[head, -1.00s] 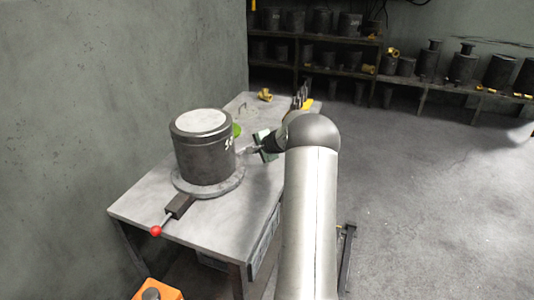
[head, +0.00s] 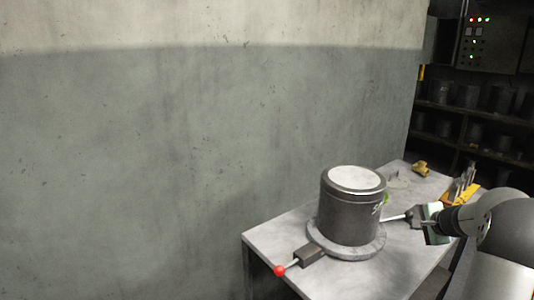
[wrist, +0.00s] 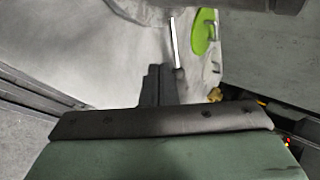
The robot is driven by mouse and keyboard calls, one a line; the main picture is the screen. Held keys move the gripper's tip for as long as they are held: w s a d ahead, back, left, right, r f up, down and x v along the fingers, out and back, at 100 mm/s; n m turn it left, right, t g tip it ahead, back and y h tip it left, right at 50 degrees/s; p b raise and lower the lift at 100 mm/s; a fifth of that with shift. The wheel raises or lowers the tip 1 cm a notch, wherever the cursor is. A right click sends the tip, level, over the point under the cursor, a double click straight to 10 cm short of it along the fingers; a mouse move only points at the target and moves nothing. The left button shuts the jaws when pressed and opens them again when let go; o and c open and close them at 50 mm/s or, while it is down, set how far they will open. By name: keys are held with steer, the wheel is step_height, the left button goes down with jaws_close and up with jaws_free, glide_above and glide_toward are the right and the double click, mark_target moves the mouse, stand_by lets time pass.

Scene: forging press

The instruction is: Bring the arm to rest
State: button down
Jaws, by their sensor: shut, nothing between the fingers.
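My gripper (head: 411,217) is at the right of the head view, over the table and just right of a dark metal cylinder (head: 347,217). Its dark fingers also show in the wrist view (wrist: 161,70), together and with nothing held. A thin pale rod (wrist: 173,42) shows just past the fingertips; whether it touches them I cannot tell. My arm comes in from the lower right corner and is bent, with the gripper reaching left.
The cylinder stands on a round plate (head: 324,243) with a red-knobbed lever (head: 280,270), on a grey table (head: 290,240). A green disc (wrist: 204,32) lies near the fingers. Yellow fittings (head: 421,168) are at the back. A wall stands left; dark shelves (head: 450,112) are behind.

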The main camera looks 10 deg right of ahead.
steer(key=s+a+n+g+y, duration=0.1)
steer(key=s+a+n+g, duration=0.15)
steer(key=a, duration=0.75)
steer(key=s+a+n+g+y, duration=0.1)
steer(key=s+a+n, duration=0.25)
steer(key=a, duration=0.55)
steer(key=s+a+n+g+y, duration=0.1)
steer(key=s+a+n+g, duration=0.15)
steer(key=a, duration=0.75)
steer(key=s+a+f+n+g+h, duration=0.1)
steer(key=s+a+n, duration=0.4)
steer(key=s, duration=0.6)
steer(key=s+a+f+n+g+h, duration=0.1)
steer(key=s+a+n, duration=0.4)
steer(key=s, duration=0.7)
steer(key=shift+a+f+g, duration=0.25)
steer(key=shift+f+g, duration=0.2)
steer(key=shift+g, duration=0.45)
steer(key=shift+s, duration=0.1)
